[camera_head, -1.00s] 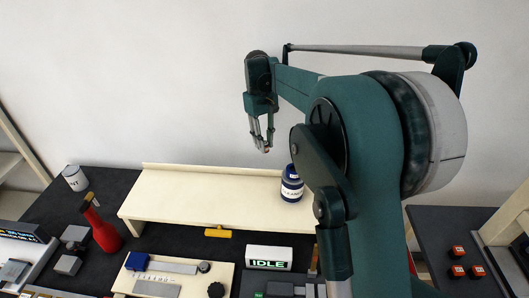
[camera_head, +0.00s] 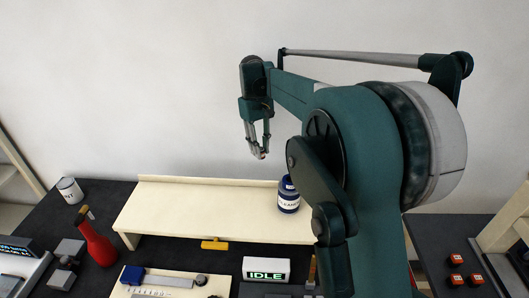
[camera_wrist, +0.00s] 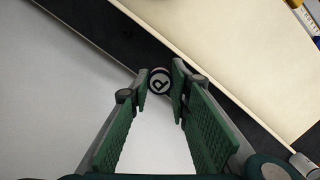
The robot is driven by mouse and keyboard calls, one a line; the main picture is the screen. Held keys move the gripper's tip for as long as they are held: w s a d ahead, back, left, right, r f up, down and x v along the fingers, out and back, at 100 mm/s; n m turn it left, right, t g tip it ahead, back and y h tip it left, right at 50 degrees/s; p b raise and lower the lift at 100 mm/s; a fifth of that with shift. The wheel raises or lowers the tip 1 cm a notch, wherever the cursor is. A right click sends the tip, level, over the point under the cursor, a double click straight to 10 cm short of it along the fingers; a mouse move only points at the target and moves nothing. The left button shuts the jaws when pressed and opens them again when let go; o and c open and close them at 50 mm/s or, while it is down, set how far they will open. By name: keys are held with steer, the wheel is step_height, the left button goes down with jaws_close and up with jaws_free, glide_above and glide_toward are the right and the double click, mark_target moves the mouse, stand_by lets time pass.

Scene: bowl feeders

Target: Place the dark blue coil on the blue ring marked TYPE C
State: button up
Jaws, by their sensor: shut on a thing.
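My gripper (camera_head: 262,155) hangs fingers down in the head view, in front of the pale wall and above the cream shelf. In the wrist view, its green-padded fingers (camera_wrist: 160,82) are shut on a small round part (camera_wrist: 160,78) at their tips. The part has a dark rim and a pale face with a dark letter-like mark. I cannot tell whether it is the dark blue coil. No blue ring marked TYPE C can be made out in either view.
The raised cream shelf (camera_head: 190,205) carries a dark blue jar (camera_head: 289,203) at its right. A red bottle (camera_head: 98,247) and a white can (camera_head: 69,190) stand left. An IDLE sign (camera_head: 266,269) stands in front. Red buttons (camera_head: 456,281) sit far right.

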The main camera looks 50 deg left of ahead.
steer(key=shift+r, duration=0.1)
steer(key=s+d+r+n+p, duration=0.1)
steer(key=d+r+p, duration=0.3)
steer(key=d, duration=0.5)
steer(key=s+d+r+p, duration=0.1)
steer(key=d+r+p, duration=0.2)
steer(key=d+r, duration=0.6)
steer(key=shift+s+n+p, duration=0.4)
steer(key=shift+d, duration=0.1)
glide_above(291, 180)
steer(key=shift+w+a+f, duration=0.1)
steer(key=shift+a+f, duration=0.1)
steer(key=shift+f, duration=1.35)
steer(key=shift+a+f, duration=0.15)
steer(key=shift+f, duration=1.4)
steer(key=shift+f, duration=1.85)
steer(key=shift+f, duration=0.25)
